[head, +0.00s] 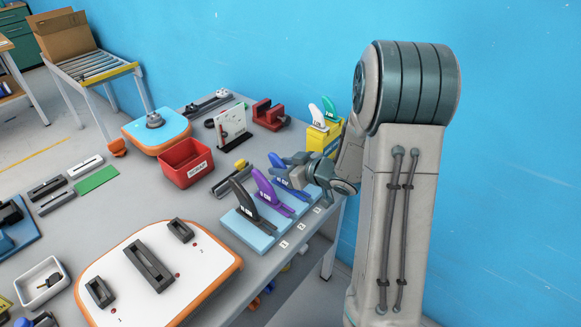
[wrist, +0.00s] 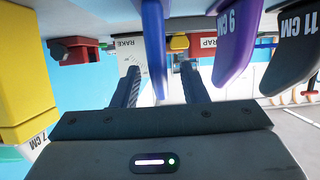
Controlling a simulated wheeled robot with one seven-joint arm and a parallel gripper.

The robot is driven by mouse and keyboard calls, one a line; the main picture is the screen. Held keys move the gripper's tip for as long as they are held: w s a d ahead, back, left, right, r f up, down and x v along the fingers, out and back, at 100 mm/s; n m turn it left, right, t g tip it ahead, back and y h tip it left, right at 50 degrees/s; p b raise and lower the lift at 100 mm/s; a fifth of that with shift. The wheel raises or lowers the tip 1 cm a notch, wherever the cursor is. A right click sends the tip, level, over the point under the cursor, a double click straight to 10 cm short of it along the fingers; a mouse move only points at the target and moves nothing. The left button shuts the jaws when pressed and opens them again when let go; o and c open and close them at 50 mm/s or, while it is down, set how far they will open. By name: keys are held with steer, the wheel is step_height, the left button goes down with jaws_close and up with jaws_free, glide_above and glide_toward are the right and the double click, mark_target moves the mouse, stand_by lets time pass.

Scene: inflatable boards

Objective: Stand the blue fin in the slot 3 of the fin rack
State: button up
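The light blue fin rack (head: 247,233) stands near the table's right edge. A black fin (head: 243,195), a purple fin (head: 266,188) and the blue fin (head: 277,161) stand in a row in it, the blue one farthest back. My gripper (head: 283,171) is at the blue fin, partly covering it. The upside-down wrist view shows the blue fin (wrist: 154,45) edge-on between my two fingers (wrist: 160,72), with a gap on each side. The gripper looks open around it. The fin's foot in its slot is hidden, so I cannot tell how deep it sits.
The purple fin (wrist: 236,45), marked 9 CM, is close beside my fingers. A yellow holder (head: 322,138) with a white and a green fin stands behind my gripper. A red bin (head: 185,165) is to the left. A white orange-edged board (head: 205,262) lies in front.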

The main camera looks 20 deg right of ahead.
steer(key=v, duration=1.3)
steer(key=shift+s+d+p, duration=0.2)
steer(key=shift+s+p, duration=0.1)
steer(key=s+d+r+m+g+h, duration=0.1)
steer(key=d+r+m+h, duration=0.4)
steer(key=h, duration=0.6)
steer(key=s+a+m+g+y, duration=0.2)
steer(key=s+a+g, duration=0.5)
steer(key=s+a, duration=0.5)
steer(key=s+y, duration=0.1)
steer(key=s, duration=0.3)
steer(key=shift+a+f, duration=0.2)
steer(key=shift+a, duration=0.1)
